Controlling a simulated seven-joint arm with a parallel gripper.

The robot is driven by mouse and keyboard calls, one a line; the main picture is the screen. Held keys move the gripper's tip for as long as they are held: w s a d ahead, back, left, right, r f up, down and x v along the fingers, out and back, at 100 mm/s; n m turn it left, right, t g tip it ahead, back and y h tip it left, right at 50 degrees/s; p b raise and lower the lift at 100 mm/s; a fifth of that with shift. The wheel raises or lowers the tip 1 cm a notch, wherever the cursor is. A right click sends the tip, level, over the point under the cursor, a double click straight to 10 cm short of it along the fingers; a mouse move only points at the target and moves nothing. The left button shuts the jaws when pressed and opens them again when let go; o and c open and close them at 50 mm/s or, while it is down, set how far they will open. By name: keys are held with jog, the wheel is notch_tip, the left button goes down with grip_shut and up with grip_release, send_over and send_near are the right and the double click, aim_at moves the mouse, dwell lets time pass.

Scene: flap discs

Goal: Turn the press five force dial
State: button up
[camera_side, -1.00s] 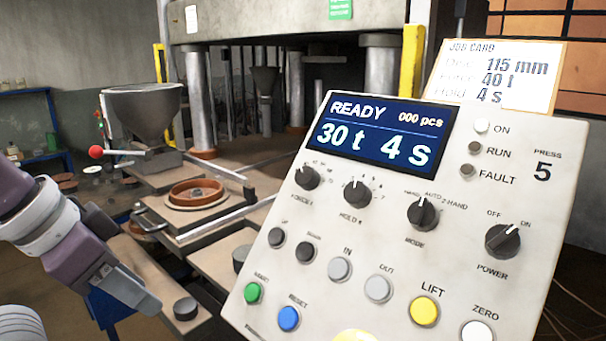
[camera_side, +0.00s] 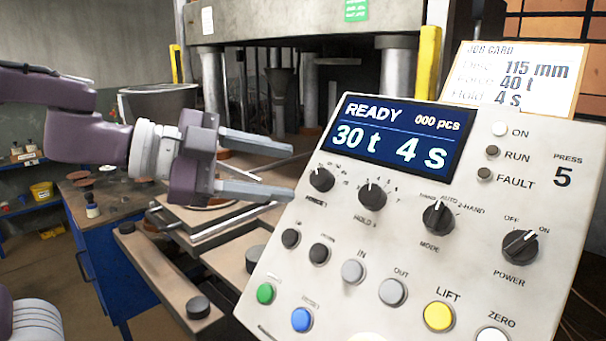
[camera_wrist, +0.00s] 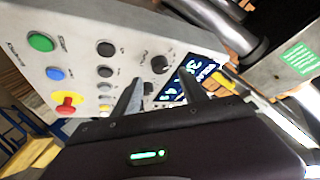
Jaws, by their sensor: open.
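The press 5 panel (camera_side: 395,275) is a tilted white console. Its force dial (camera_side: 321,179) is a black knob at the upper left, below the screen (camera_side: 393,138), which reads READY, 000 pcs, 30 t, 4 s. The dial's scale is too small to read. My gripper (camera_side: 292,172) is open and empty, its two fingers level and pointing right at the dial's left side. In the side view the fingertips lie close to the dial; contact cannot be told. In the wrist view the fingers (camera_wrist: 165,90) point at the panel, with a black knob (camera_wrist: 160,64) beyond them.
A job card (camera_side: 520,75) behind the panel reads 115 mm, 40 t, 4 s. The hold dial (camera_side: 372,195), mode knob (camera_side: 438,217) and several buttons sit near the force dial. The press bed with rails (camera_side: 215,230) lies behind my gripper.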

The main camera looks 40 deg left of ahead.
aim_at(317, 175)
jog(key=x, duration=0.4)
jog(key=shift+w+d+f, duration=0.1)
jog(key=shift+w, duration=0.2)
grip_shut()
jog(key=shift+m, duration=0.3)
jog(key=m+g, duration=0.1)
jog(key=m, duration=0.1)
jog(key=m+g, duration=0.1)
jog(key=m, duration=0.1)
jog(key=m+g+h, duration=0.1)
jog(key=m, duration=0.1)
jog(key=shift+w+a+r, duration=0.25)
jog(key=shift+r, duration=0.05)
jog(key=m+g, duration=0.2)
jog(key=m, duration=0.1)
jog(key=m+g, duration=0.1)
jog(key=m, duration=0.1)
jog(key=shift+w+d+r+y, duration=0.1)
jog(key=shift+w+r+y, duration=0.15)
jog(key=shift+y, duration=0.15)
jog(key=shift+m+g, duration=0.3)
grip_release()
